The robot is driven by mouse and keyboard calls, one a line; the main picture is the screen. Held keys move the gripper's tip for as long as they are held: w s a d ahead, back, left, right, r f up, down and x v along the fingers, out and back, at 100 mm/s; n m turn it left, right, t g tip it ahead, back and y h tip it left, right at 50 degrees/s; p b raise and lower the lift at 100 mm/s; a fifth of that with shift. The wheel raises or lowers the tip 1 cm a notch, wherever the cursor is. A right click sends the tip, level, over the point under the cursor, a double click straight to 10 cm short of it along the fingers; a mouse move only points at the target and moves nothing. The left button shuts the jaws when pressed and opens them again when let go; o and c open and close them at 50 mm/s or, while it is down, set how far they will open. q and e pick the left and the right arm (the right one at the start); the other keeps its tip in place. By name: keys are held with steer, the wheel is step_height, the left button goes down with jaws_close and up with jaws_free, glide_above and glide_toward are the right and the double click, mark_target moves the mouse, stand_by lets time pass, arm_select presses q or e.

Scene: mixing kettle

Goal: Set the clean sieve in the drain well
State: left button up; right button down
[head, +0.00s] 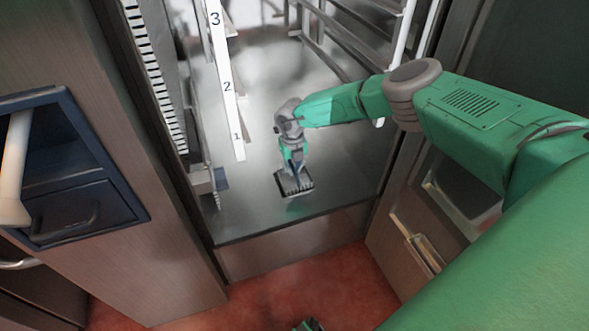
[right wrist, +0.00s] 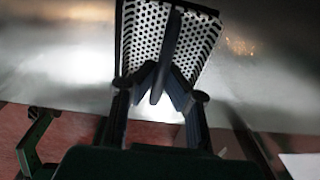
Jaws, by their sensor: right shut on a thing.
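My right gripper (head: 293,168) reaches down from the right into the metal bay and is shut on the sieve (head: 294,185). The sieve is a small perforated metal piece with dark edges. In the right wrist view the sieve (right wrist: 150,38) fills the top middle, its rows of holes showing, with the fingers of my right gripper (right wrist: 160,88) at its near edge. It is over the shiny metal floor (head: 340,190) of the bay; I cannot tell whether it touches. I cannot make out a separate drain well. My left gripper is not clearly seen.
A white strip marked 1, 2 and 3 (head: 228,85) stands left of the sieve. A metal block (head: 202,180) sits near its lower end. Rails (head: 340,40) run along the back right. A raised front lip (head: 290,240) borders the red floor (head: 320,290). A blue drawer unit (head: 75,210) is at left.

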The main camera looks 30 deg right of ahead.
mark_target(290, 184)
steer(key=shift+f, duration=0.3)
steer(key=shift+d+f, duration=0.2)
steer(key=shift+f, duration=0.25)
steer(key=shift+s+f+b, duration=0.1)
steer(key=shift+f+b, duration=0.2)
steer(key=shift+f, duration=0.05)
steer(key=shift+a, duration=0.1)
steer(key=shift+a+f+t+y, duration=0.1)
steer(key=shift+f+t+y, duration=0.25)
steer(key=shift+y, duration=0.85)
steer(key=shift+a+f+t+y, duration=0.1)
steer(key=shift+f+t+y, duration=0.25)
steer(key=shift+y, duration=0.85)
steer(key=c, duration=1.3)
jaws_free()
